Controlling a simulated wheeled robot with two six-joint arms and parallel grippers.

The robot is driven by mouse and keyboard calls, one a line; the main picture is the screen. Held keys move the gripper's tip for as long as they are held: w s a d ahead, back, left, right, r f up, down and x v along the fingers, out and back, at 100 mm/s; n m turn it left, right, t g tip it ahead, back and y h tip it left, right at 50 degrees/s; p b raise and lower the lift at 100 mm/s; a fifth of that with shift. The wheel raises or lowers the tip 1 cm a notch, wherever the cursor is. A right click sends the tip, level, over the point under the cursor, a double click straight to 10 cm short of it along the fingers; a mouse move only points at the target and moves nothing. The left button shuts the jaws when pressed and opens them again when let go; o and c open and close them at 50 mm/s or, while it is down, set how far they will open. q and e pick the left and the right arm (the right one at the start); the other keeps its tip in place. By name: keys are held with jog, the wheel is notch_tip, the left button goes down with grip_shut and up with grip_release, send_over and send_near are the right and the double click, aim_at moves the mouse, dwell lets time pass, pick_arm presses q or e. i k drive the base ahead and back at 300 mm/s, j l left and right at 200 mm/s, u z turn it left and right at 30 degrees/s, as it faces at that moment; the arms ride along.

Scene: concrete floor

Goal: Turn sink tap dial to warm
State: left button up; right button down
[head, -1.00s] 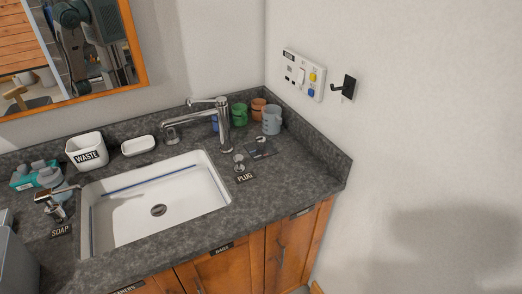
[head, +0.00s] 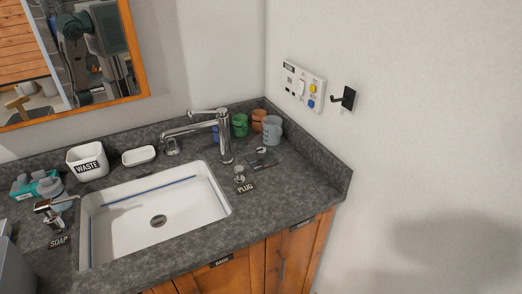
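The chrome sink tap (head: 225,140) stands on the dark counter behind the right end of the white sink (head: 215,196). Its spout points left over the sink's back edge. A thin lever (head: 203,112) on top of the tap also points left. A small dark plate (head: 262,164) with a small knob-like part lies on the counter right of the tap; its markings are too small to read. A metal knob (head: 239,173) behind a PLUG label stands in front of it. I cannot tell which part is the dial. Neither of my grippers is in direct view.
Green, orange and grey mugs (head: 272,131) stand right of the tap near the corner. A waste bin (head: 87,160), soap dish (head: 139,156) and soap dispenser (head: 47,210) are left. A wall panel (head: 303,86) and black hook (head: 346,98) hang right. The counter's right front is clear.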

aim_at(261, 152)
jog(key=k+j+z, duration=0.2)
jog(key=j+z, duration=0.25)
jog(key=k+j+z, duration=0.2)
jog(key=z, duration=0.25)
jog(key=k+j+z, duration=0.2)
jog(key=z, duration=0.25)
jog(key=k, duration=0.1)
